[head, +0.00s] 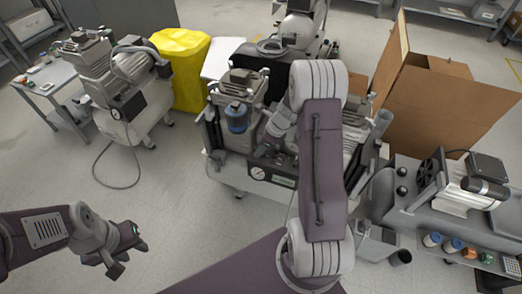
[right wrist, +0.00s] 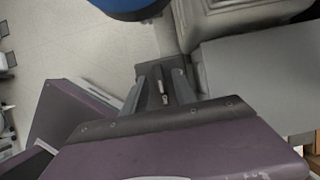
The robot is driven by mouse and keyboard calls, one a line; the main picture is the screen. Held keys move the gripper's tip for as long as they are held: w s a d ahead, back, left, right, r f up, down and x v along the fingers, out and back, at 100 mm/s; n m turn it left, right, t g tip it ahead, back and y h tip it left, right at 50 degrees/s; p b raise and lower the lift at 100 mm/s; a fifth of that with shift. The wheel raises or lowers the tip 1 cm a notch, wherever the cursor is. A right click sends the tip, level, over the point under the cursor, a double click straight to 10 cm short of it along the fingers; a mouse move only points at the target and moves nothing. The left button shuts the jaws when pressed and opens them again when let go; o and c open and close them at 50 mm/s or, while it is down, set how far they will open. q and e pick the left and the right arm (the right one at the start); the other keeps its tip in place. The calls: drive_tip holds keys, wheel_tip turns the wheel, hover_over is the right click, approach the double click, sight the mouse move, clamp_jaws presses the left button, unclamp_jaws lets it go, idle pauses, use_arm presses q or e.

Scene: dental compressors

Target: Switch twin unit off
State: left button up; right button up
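The twin unit, a compressor with two motor heads on a pale tank (head: 232,176), stands in the centre of the head view. Its front panel (head: 270,174) carries a round gauge. My right arm reaches over the unit and covers much of its right half. My right gripper (head: 266,150) is just above and behind the panel. Its fingers (right wrist: 165,88) show close together in the right wrist view; whether they hold or touch anything is unclear. I cannot make out the switch. My left gripper (head: 125,252) is open and empty over the floor at lower left.
Another compressor (head: 125,100) with a loose hose stands at left, beside a yellow-covered thing (head: 180,62). Cardboard boxes (head: 440,100) are at back right. A grey compressor (head: 440,205) and a low bench with small coloured items are at right. Floor at front left is clear.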

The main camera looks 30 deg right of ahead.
clamp_jaws()
drive_tip(key=shift+r, duration=0.1)
